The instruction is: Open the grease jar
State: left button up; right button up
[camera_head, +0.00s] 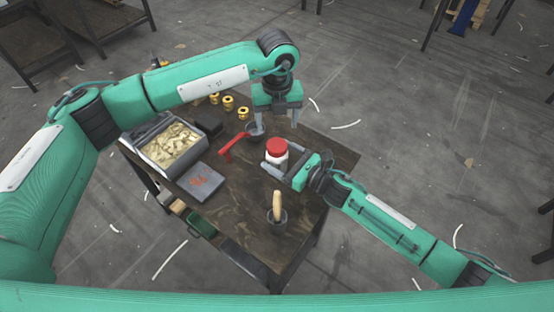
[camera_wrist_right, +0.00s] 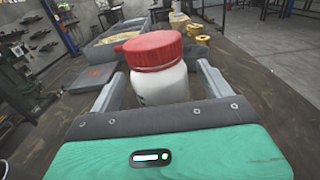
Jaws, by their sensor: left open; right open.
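The grease jar (camera_head: 276,155) is a white jar with a red lid standing upright on the dark table. In the right wrist view the jar (camera_wrist_right: 157,68) stands between the two fingers of my right gripper (camera_wrist_right: 160,92), with the lid on top. My right gripper (camera_head: 277,170) is open around the jar's body; contact cannot be told. My left gripper (camera_head: 277,120) is open, pointing down above the table, behind the jar in the head view. It holds nothing that I can see.
A red-handled tool (camera_head: 232,147) lies left of the jar. A bin of yellowish parts (camera_head: 172,143), a grey block (camera_head: 200,181), brass pieces (camera_head: 228,102) and a cup with a wooden handle (camera_head: 277,214) are on the table (camera_head: 240,215).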

jog(key=shift+w+a, duration=0.4)
jog(key=shift+a, duration=0.2)
